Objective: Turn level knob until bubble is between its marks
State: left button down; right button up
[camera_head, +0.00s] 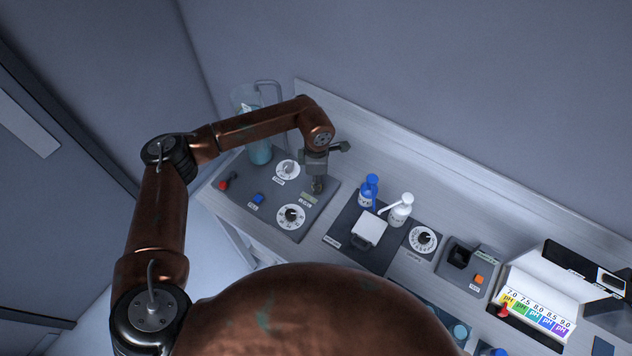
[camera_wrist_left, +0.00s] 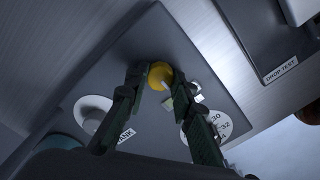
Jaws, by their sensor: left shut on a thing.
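My left gripper (camera_head: 318,186) points down over the far right part of the dark grey panel (camera_head: 245,167). In the left wrist view its two fingers (camera_wrist_left: 159,83) are on either side of a round yellow knob (camera_wrist_left: 159,71), shut on it. In the head view the gripper hides the knob. A small pale strip (camera_head: 307,199) beside the gripper may be the level vial or a label. In the wrist view, pale bits (camera_wrist_left: 198,97) show by one finger, partly covered. The bubble and its marks are too small to make out. My right gripper is not in view.
The panel also has a white tank dial (camera_head: 287,170), a numbered dial (camera_head: 291,216), a blue button (camera_head: 258,198) and a red handle (camera_head: 223,185). Blue (camera_head: 369,190) and white (camera_head: 401,209) bottles stand to the right.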

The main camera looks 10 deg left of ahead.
pick_arm(q)
jog(key=shift+f+m+b, duration=0.2)
jog(key=shift+m+b, duration=0.4)
jog(key=shift+b, duration=0.35)
jog(key=shift+r+m+b, duration=0.15)
jog(key=shift+m+b, duration=0.35)
jog(key=shift+m, duration=0.2)
jog(key=c, duration=1.7)
grip_release()
jog(key=shift+o, duration=0.2)
jog(key=shift+r, duration=0.1)
notch_tip(320, 180, up, 12)
